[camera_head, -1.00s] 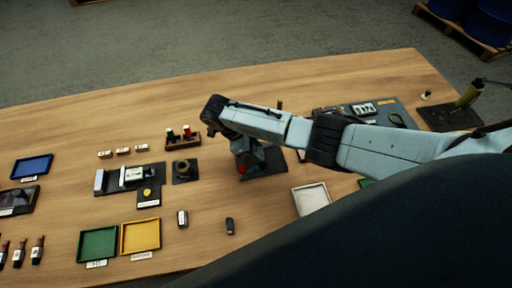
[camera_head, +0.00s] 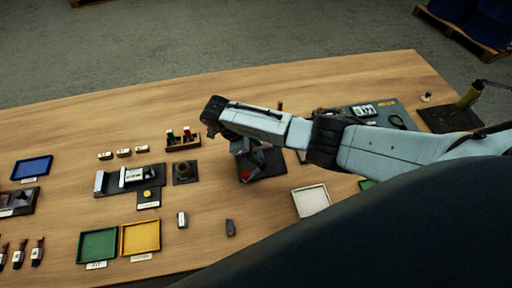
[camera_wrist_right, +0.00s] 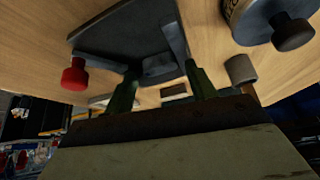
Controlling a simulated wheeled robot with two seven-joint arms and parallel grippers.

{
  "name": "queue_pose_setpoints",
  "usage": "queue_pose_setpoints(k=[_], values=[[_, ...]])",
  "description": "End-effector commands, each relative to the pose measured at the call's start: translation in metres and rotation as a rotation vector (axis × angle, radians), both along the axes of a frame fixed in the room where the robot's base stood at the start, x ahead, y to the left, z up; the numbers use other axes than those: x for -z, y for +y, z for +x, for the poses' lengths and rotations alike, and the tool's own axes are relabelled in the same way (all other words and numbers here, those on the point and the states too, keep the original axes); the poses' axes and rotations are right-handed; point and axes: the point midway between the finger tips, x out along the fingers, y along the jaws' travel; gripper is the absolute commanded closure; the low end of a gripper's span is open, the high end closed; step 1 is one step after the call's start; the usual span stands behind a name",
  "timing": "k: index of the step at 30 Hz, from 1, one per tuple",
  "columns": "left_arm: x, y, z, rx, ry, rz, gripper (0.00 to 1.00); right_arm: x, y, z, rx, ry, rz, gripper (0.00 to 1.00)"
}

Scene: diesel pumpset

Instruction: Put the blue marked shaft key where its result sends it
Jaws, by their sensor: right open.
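My right gripper (camera_wrist_right: 163,88) is open, its two green fingers spread over a dark fixture plate with nothing clearly between them. In the head view, my right arm reaches in from the right and its wrist hangs over this dark fixture (camera_head: 265,164), hiding part of it. A red knob (camera_wrist_right: 75,75) stands at the fixture's edge; it also shows in the head view (camera_head: 246,174). A small dark grey block (camera_head: 230,228) and a pale-topped block (camera_head: 182,219) lie on the table. I cannot make out a blue mark on either. My left gripper is out of view.
A green tray (camera_head: 98,230) and a yellow tray (camera_head: 124,239) stand at the front left, a blue tray (camera_head: 32,167) at far left, and a white tray (camera_head: 311,200) right of the fixture. A measuring stand (camera_head: 106,181) sits left of centre. Bare table lies around the blocks.

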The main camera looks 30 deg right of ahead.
Motion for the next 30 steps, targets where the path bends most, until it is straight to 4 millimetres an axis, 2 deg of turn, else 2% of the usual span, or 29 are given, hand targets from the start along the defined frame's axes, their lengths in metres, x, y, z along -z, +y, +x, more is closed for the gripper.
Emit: queue_pose_setpoints(k=[1, 11, 15, 21, 30], values=[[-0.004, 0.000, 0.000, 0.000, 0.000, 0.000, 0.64, -0.005, 0.002, -0.004, -0.002, 0.011, 0.002, 0.38], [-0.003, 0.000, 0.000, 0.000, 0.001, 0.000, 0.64, -0.070, 0.035, 0.015, -0.002, 0.005, 0.003, 0.38], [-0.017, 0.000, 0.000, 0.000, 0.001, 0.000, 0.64, -0.096, 0.045, 0.021, -0.001, 0.006, -0.001, 0.38], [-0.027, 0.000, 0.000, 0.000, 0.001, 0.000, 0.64, -0.109, 0.052, 0.024, 0.000, 0.006, -0.002, 0.38], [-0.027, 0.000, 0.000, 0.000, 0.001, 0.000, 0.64, -0.109, 0.053, 0.025, 0.000, 0.006, -0.003, 0.38]])
